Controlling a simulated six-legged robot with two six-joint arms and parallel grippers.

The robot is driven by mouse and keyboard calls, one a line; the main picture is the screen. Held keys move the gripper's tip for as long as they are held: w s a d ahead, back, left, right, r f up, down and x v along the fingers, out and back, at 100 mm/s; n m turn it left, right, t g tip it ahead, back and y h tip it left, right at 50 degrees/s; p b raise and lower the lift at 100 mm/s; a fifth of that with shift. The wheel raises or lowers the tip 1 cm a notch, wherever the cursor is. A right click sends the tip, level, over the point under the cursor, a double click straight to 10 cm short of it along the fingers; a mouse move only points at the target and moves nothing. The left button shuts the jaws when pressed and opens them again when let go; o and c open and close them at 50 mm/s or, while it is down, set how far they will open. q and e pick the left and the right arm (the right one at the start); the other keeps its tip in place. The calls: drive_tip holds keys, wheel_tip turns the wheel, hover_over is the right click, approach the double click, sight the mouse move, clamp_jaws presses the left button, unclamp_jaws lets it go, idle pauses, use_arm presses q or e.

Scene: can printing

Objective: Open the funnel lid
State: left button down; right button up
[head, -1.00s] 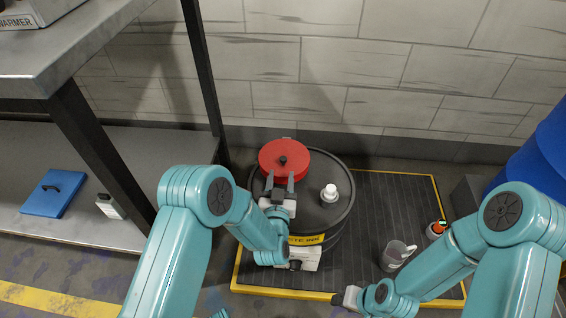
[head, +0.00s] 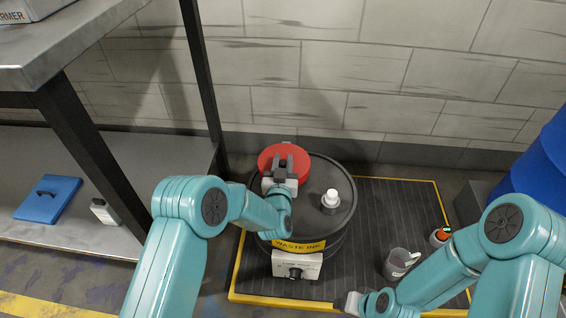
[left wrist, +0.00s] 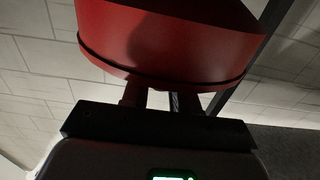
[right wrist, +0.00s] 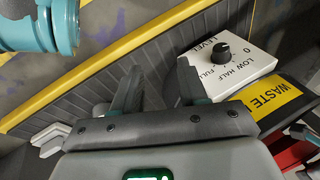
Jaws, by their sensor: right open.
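The red round funnel lid (head: 307,163) lies on the left of the dark waste ink drum's top (head: 320,218) and looks closed. Its knob is hidden by my left gripper. My left gripper (head: 284,160) reaches over the lid's near side with its fingers at the middle. In the left wrist view the red funnel (left wrist: 165,40) fills the top, and the fingers stand apart below it, their tips hidden. My right gripper (right wrist: 158,82) is open and empty, low in front of the drum; its level gauge box (right wrist: 230,58) shows beside the fingers.
A white cap (head: 331,198) stands on the drum's right side. A clear jug (head: 399,263) and an orange-topped container (head: 439,235) stand on the yellow-edged platform (head: 395,205). A metal shelf (head: 150,150) is at left, a blue barrel (head: 545,165) at right.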

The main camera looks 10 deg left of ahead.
use_arm(q)
drive_tip(key=shift+r+p, duration=0.4)
drive_tip(key=shift+p, duration=0.15)
drive_tip(key=r+g+p, duration=0.1)
drive_tip(key=p, duration=0.1)
drive_tip(key=w+r+g+p, duration=0.1)
drive_tip(key=p, duration=0.1)
drive_tip(key=r+g+p, duration=0.1)
drive_tip(key=p, duration=0.1)
drive_tip(key=shift+w+r+p, duration=0.25)
drive_tip(key=shift+r+p, duration=0.1)
drive_tip(key=shift+p, duration=0.05)
drive_tip(key=w+r+g+p, duration=0.1)
drive_tip(key=g+p, duration=0.1)
drive_tip(key=p, duration=0.2)
drive_tip(key=shift+w+r, duration=0.15)
drive_tip(key=shift+w+g+p, duration=0.2)
drive_tip(key=shift+g+p, duration=0.1)
drive_tip(key=shift+g, duration=0.1)
drive_tip(key=shift+w+r+p, duration=0.4)
drive_tip(key=shift+w+p, duration=0.05)
drive_tip(key=shift+w, duration=0.1)
use_arm(e)
drive_tip(key=s+a+r+g, duration=0.2)
drive_tip(key=s+r, duration=0.4)
drive_tip(key=r, duration=0.6)
drive_tip(key=shift+r+n+y, duration=0.3)
drive_tip(key=shift+r, duration=0.05)
drive_tip(key=shift+s+a, duration=0.1)
